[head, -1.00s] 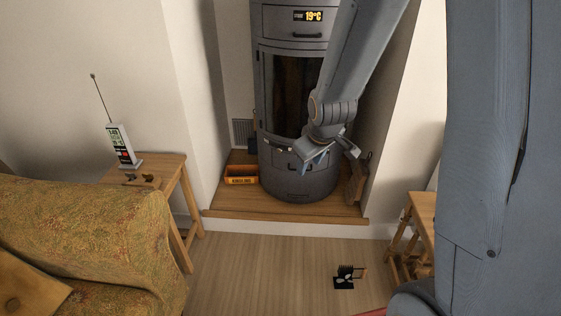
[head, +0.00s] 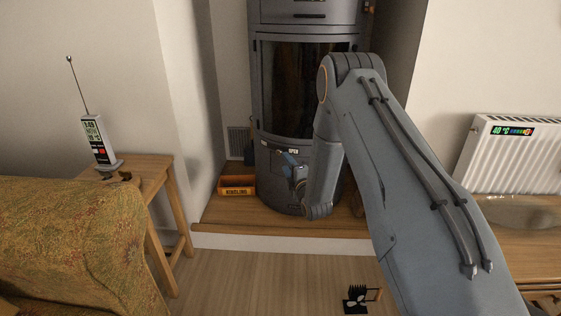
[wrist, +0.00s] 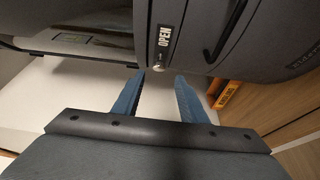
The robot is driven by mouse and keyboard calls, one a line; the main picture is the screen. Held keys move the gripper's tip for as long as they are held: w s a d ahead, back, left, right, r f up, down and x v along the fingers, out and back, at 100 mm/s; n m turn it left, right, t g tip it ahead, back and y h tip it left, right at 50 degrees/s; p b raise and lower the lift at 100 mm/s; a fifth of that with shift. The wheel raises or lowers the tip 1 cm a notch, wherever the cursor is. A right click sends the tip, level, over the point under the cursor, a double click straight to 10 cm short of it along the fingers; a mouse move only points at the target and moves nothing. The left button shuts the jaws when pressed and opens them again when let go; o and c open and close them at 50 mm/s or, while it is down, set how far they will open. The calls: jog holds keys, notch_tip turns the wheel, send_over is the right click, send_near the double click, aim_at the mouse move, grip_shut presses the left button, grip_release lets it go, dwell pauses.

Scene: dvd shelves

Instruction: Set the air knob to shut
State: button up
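The dark grey stove (head: 305,35) stands in the alcove. A white OPEN label (head: 293,150) is on its front below the glass door, and it shows close up in the wrist view (wrist: 165,36). A small silvery knob (wrist: 157,67) sits at one end of that label. My gripper (head: 287,160) is at the stove front just below the label. In the wrist view its two blue fingers (wrist: 158,79) are apart, with the knob between and just beyond their tips. I cannot tell whether they touch it. My arm hides the stove's lower right.
An orange kindling box (head: 237,187) stands on the wooden hearth left of the stove. A white radiator (head: 515,160) is at the right. A side table (head: 150,170) and patterned sofa (head: 70,240) are at the left. A small black fan (head: 356,300) is on the floor.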

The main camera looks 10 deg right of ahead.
aim_at(280, 153)
jog(key=w, duration=0.2)
jog(key=w+b, duration=0.1)
jog(key=w, duration=0.2)
jog(key=w+a, duration=0.1)
jog(key=w, duration=0.1)
jog(key=shift+w+b, duration=0.3)
jog(key=shift+b, duration=0.05)
grip_shut()
